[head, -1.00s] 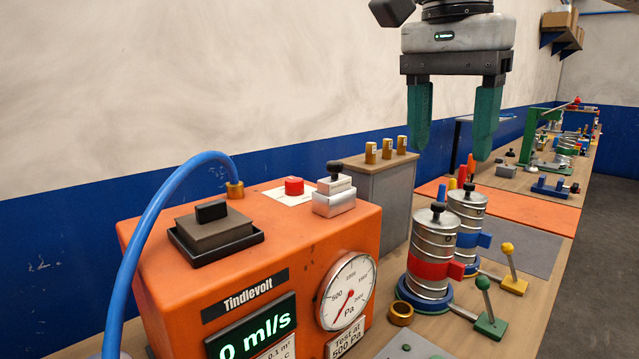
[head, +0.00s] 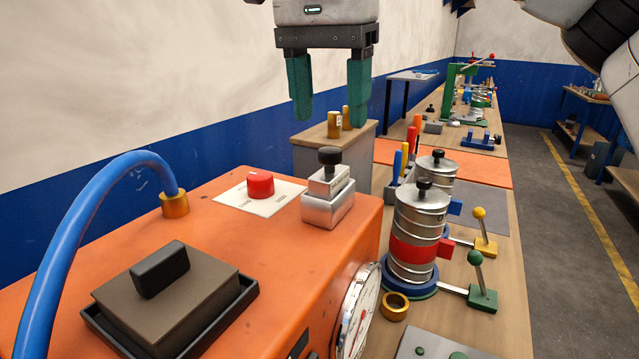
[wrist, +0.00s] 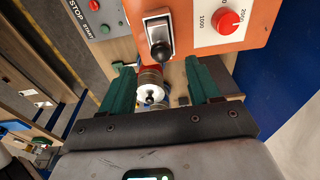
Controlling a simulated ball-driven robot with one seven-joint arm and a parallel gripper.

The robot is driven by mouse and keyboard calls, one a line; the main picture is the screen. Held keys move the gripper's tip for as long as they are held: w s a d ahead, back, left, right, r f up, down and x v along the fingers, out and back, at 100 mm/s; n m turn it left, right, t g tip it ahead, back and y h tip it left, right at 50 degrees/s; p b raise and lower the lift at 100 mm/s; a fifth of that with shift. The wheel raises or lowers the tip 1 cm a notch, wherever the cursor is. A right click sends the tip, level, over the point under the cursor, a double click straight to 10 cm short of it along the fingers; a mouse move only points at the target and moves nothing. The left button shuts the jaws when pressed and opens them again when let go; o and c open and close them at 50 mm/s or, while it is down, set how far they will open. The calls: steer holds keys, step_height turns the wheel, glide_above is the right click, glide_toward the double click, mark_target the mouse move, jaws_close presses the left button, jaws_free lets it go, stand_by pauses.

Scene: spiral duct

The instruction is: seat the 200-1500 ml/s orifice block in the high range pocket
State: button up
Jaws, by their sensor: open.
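On the orange Tindlevolt machine (head: 260,290), a grey-brown block (head: 170,290) with a black handle sits in a black-rimmed tray (head: 240,300). Farther back, a silver block (head: 328,182) with a black knob stands on a silver base (head: 328,208); it also shows in the wrist view (wrist: 158,20). No flow-range marking is readable on either block, so I cannot tell which is the 200-1500 ml/s one, or which place is the high range pocket. My gripper (head: 330,115) is open and empty, fingers down, above and apart from the machine; its fingers also show in the wrist view (wrist: 163,90).
A red knob (head: 260,185) and a blue hose (head: 60,230) on a brass fitting rise from the machine top. Brass pieces (head: 334,124) stand on a grey cabinet behind. Silver ringed stacks (head: 417,215), levers and a brass ring (head: 394,306) crowd the bench at right.

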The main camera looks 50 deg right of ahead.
mark_target(328, 150)
step_height(328, 150, down, 3)
steer(key=shift+w+d, duration=0.15)
steer(key=shift+d+f, duration=0.1)
steer(key=shift+f, duration=2.55)
steer(key=shift+c, duration=0.3)
steer(key=shift+r, duration=0.1)
jaws_close()
